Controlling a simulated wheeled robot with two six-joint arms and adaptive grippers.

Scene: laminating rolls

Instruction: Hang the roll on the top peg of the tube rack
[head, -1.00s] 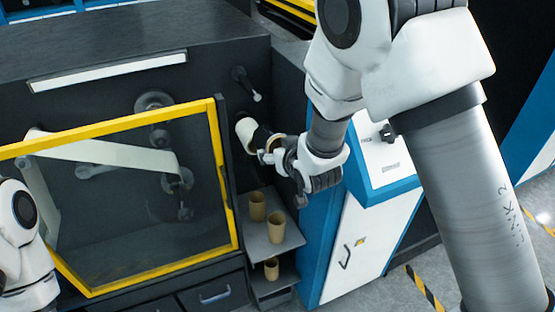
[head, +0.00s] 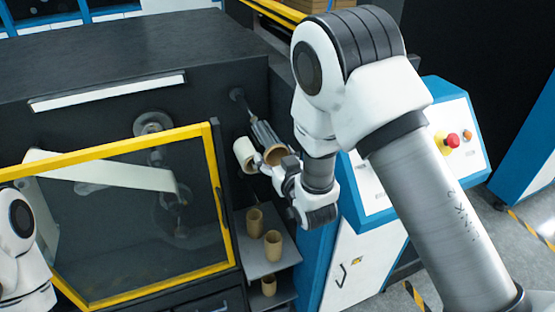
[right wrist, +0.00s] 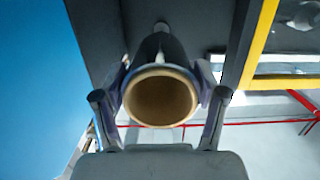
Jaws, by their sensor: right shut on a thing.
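The roll (head: 264,136) is a dark, shiny cylinder with a brown cardboard core, held in my right gripper (head: 279,166). The right wrist view shows the open end of its core (right wrist: 160,99) facing the camera, between my two closed fingers (right wrist: 160,108). The top peg (head: 241,101) sticks out of the dark rack panel, and the roll is tilted in line with it. The roll's far end meets or overlaps the peg; I cannot tell how far the peg reaches inside. A cream roll (head: 244,154) sits just below and left. My left gripper is out of view.
Several cardboard cores (head: 273,245) stand on shelves below. A yellow-framed clear door (head: 218,180) is left of the rack. A blue and white cabinet (head: 352,252) and a control panel with a red button (head: 452,140) are on the right.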

